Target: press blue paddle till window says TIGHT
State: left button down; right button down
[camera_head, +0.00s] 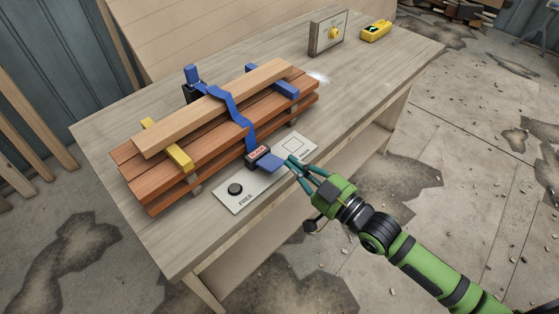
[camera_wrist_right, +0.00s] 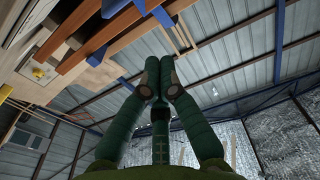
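The blue paddle (camera_head: 272,163) sticks out at the front end of the blue strap (camera_head: 237,110) that runs over a stack of wooden boards (camera_head: 215,130). Beside the paddle is a small dark box with a red and white window (camera_head: 258,152); its lettering is too small to read. My right gripper (camera_head: 291,163) is at the paddle's right end; I cannot tell whether it touches. In the right wrist view its two fingers (camera_wrist_right: 160,78) are together with nothing visible between them. My left gripper is not in view.
A pale plate (camera_head: 240,203) marked FREE, with a black knob (camera_head: 235,189), lies under the paddle on the workbench (camera_head: 190,235). A yellow clamp (camera_head: 168,146) sits on the boards. A panel with a yellow knob (camera_head: 329,33) and a yellow device (camera_head: 376,31) stand at the back.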

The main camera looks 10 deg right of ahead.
aim_at(278, 169)
jog(key=x, duration=0.6)
jog(key=shift+r+p, duration=0.15)
jog(key=shift+p, duration=0.25)
jog(key=f, duration=0.3)
jog(key=shift+s+d+f, duration=0.15)
jog(key=shift+s+f, duration=0.05)
jog(key=shift+s, duration=0.05)
jog(key=shift+s+d+f, duration=0.1)
jog(key=shift+f, duration=0.3)
